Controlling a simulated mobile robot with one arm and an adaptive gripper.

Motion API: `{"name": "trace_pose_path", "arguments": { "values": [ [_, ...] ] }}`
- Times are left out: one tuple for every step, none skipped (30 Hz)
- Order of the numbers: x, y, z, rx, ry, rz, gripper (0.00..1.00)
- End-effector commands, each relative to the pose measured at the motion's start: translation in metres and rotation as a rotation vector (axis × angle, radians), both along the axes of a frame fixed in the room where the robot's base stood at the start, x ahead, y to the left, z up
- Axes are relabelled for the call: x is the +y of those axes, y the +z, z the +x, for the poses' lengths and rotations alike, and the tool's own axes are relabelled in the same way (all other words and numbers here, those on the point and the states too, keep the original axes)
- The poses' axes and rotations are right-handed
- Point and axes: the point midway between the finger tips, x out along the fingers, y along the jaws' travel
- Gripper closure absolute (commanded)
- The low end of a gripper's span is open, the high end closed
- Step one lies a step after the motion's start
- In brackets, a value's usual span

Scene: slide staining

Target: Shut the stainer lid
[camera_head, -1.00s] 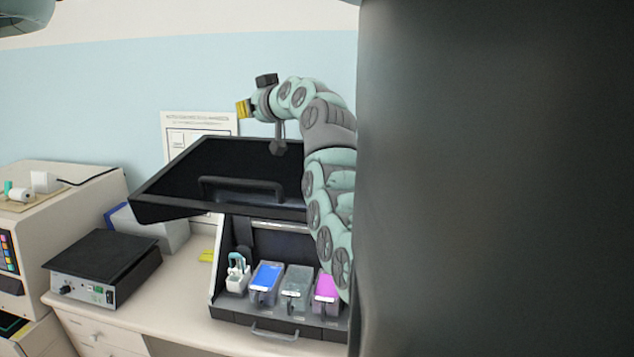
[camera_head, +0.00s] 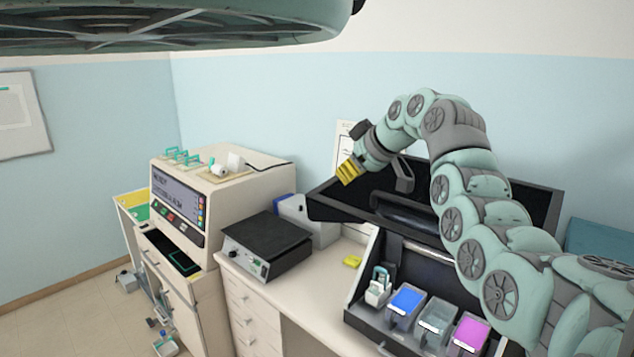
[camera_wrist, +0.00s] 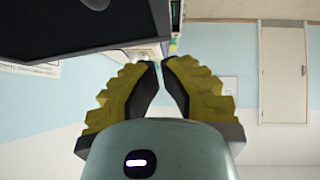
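The stainer lid (camera_head: 335,208) is black and stands raised over the stainer (camera_head: 356,308), open at the front. A dark handle bar runs along the lid's front. My gripper (camera_head: 346,172), with yellow ribbed fingers, is in the air near the lid's left part, with my arm arching over the lid. In the wrist view my gripper's fingertips (camera_wrist: 159,62) almost meet with nothing between them. A black panel, seemingly the lid (camera_wrist: 80,22), fills the upper left there. I cannot tell whether the gripper touches it.
Inside the stainer are a white rack (camera_head: 377,288) and blue (camera_head: 407,301), grey (camera_head: 437,318) and magenta (camera_head: 471,333) troughs. A beige machine (camera_head: 215,205) stands farther left.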

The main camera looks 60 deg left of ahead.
Motion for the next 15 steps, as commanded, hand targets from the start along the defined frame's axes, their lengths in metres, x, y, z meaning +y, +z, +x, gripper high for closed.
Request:
{"name": "trace_pose_path", "arguments": {
  "values": [
    [0.006,-0.001,-0.004,0.006,0.007,-0.009,1.00],
    [0.009,-0.004,-0.005,0.006,0.006,-0.007,1.00],
    [0.013,-0.008,-0.005,0.005,0.008,-0.008,1.00],
    [0.015,-0.009,-0.005,0.004,0.008,-0.006,1.00],
    [0.017,-0.010,-0.006,0.005,0.008,-0.004,1.00],
    [0.020,-0.014,-0.006,0.006,0.009,-0.007,1.00],
    [0.022,-0.016,-0.006,0.005,0.009,-0.008,1.00],
    [0.024,-0.017,-0.006,0.005,0.007,-0.005,1.00],
    [0.026,-0.020,-0.006,0.003,0.005,-0.005,1.00],
    [0.027,-0.022,-0.007,0.003,0.007,-0.007,1.00],
    [0.028,-0.026,-0.006,0.004,0.006,-0.008,1.00],
    [0.028,-0.030,-0.005,0.004,0.005,-0.007,1.00],
    [0.028,-0.034,-0.005,0.005,0.006,-0.007,1.00],
    [0.028,-0.037,-0.004,0.005,0.006,-0.006,1.00],
    [0.028,-0.041,-0.003,0.003,0.004,-0.004,1.00]
  ]
}}
